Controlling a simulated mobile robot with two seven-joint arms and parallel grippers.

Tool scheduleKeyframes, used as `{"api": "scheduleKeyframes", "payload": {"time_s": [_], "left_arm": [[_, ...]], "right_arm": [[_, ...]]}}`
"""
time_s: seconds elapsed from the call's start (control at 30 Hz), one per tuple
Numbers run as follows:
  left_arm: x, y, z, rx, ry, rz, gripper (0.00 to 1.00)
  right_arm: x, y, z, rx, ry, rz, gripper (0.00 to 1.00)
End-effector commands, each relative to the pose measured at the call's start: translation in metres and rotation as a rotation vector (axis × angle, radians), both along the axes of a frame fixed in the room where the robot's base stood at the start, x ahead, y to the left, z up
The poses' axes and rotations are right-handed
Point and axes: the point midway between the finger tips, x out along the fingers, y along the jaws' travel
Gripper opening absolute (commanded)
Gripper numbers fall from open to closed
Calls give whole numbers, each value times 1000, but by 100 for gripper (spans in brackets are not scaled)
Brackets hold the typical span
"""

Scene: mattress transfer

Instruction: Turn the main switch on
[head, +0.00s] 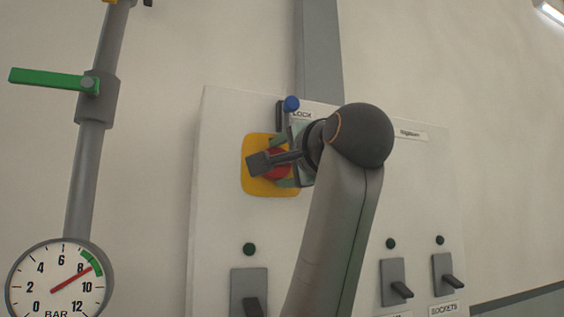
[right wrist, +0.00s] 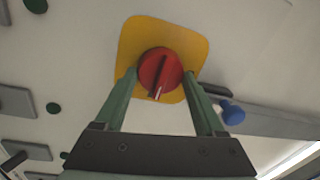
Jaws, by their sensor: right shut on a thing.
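The main switch is a round red knob (right wrist: 160,72) on a yellow plate (right wrist: 140,38). In the head view the knob (head: 277,168) is partly hidden by my right gripper (head: 283,163), and the yellow plate (head: 252,184) shows around it. In the right wrist view my right gripper (right wrist: 160,78) has its two green fingers on opposite sides of the knob, shut on it. The knob's white mark points toward the gripper's palm in that view. My left gripper is in neither view.
A blue-tipped lever (head: 291,103) by a LOCK label (head: 302,115) sits just above the plate; its blue ball (right wrist: 232,114) is close to one finger. Lower on the panel (head: 223,130) are several grey switches (head: 393,279). A pressure gauge (head: 58,285) and green-handled valve (head: 50,79) stand left.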

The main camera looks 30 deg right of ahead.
Motion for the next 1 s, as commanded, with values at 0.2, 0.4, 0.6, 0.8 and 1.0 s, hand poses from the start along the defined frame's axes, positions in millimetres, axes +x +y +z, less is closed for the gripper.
{"api": "scheduleKeyframes", "payload": {"time_s": [0.2, 0.4, 0.6, 0.8, 1.0], "left_arm": [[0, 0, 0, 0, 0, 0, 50], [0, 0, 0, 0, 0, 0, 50], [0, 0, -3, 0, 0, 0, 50], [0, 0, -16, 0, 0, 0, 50], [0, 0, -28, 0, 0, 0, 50]], "right_arm": [[0, 0, 0, 3, -2, 1, 94], [0, 0, 0, 1, -1, 0, 100], [-7, 2, -1, 0, -3, 0, 100], [-42, 11, -6, 0, -7, 2, 100], [-85, 21, -10, 0, -7, 2, 100]]}}
